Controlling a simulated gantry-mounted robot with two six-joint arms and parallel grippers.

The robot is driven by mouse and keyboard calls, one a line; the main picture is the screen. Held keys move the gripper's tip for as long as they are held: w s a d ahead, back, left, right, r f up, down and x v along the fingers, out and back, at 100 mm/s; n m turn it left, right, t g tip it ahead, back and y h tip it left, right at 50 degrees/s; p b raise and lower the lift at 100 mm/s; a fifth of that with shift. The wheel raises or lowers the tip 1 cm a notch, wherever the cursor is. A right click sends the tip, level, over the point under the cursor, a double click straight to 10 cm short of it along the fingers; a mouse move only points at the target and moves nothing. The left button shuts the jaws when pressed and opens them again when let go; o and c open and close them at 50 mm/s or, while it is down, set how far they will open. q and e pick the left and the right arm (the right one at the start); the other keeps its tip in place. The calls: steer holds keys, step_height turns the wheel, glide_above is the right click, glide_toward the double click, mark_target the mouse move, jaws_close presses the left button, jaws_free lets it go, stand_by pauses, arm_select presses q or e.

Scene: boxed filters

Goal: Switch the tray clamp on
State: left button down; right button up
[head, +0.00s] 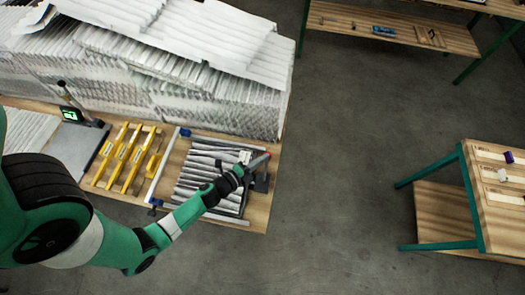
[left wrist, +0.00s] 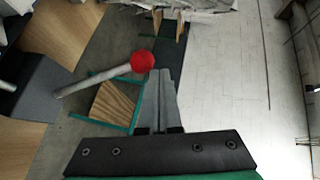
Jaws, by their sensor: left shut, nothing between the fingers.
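The tray clamp shows at the right edge of the tray. Its lever (left wrist: 95,79) is a pale rod rising from a dark block (left wrist: 30,92) at a slant, with a red ball knob (left wrist: 142,61) at its end. The red knob (head: 266,156) also shows in the head view. The tray (head: 172,168) holds several pleated filter strips. My left gripper (head: 246,168) is at the tray's right side, close to the lever. In the left wrist view its fingers (left wrist: 161,75) are shut and empty, with the knob just left of the fingertips; I cannot tell if they touch. My right gripper is out of view.
Yellow bars (head: 128,158) and a device with a green screen (head: 69,115) lie left of the tray. Tall stacks of pleated filters (head: 190,90) stand behind. A wooden side table (head: 500,205) is at the right, with open floor (head: 345,150) between.

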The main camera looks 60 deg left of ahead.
arm_select(q)
steer(key=s+d+r+p, duration=0.3)
steer(key=s+r+p, duration=0.3)
steer(key=s+r, duration=0.2)
steer(key=shift+s+d+p, duration=0.4)
steer(key=shift+s, duration=0.35)
steer(key=shift+w+d, duration=0.1)
